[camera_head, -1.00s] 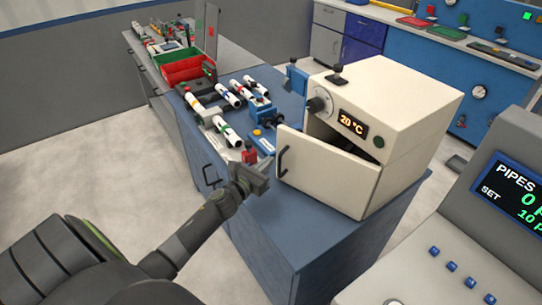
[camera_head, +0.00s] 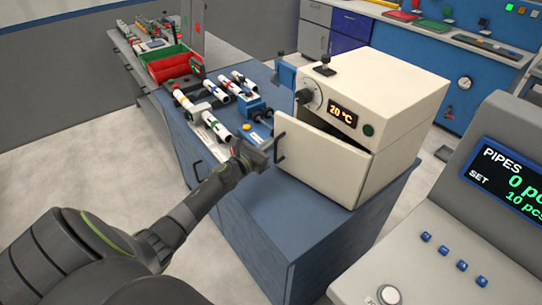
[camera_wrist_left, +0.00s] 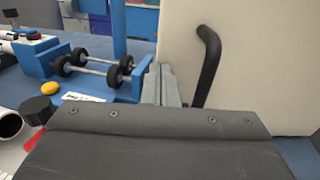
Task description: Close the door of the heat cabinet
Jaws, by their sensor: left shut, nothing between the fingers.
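The heat cabinet (camera_head: 408,88) is a cream box with a dial and a display reading 20 °C. Its door (camera_head: 325,162) stands ajar, with a dark gap along its top edge. The black bar handle (camera_head: 279,147) is near the door's left edge. My left gripper (camera_head: 264,150) is shut and empty, just left of the handle. In the left wrist view the closed fingers (camera_wrist_left: 164,88) point along the left edge of the door (camera_wrist_left: 258,70), beside the handle (camera_wrist_left: 207,66). I cannot tell whether they touch the door. My right gripper is out of view.
The blue bench (camera_head: 245,225) carries the cabinet. Several white pipes (camera_head: 216,125) and a blue fixture (camera_head: 250,104) lie left of the door. Red and green bins (camera_head: 172,64) stand farther back. A grey console (camera_head: 450,215) is at the right.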

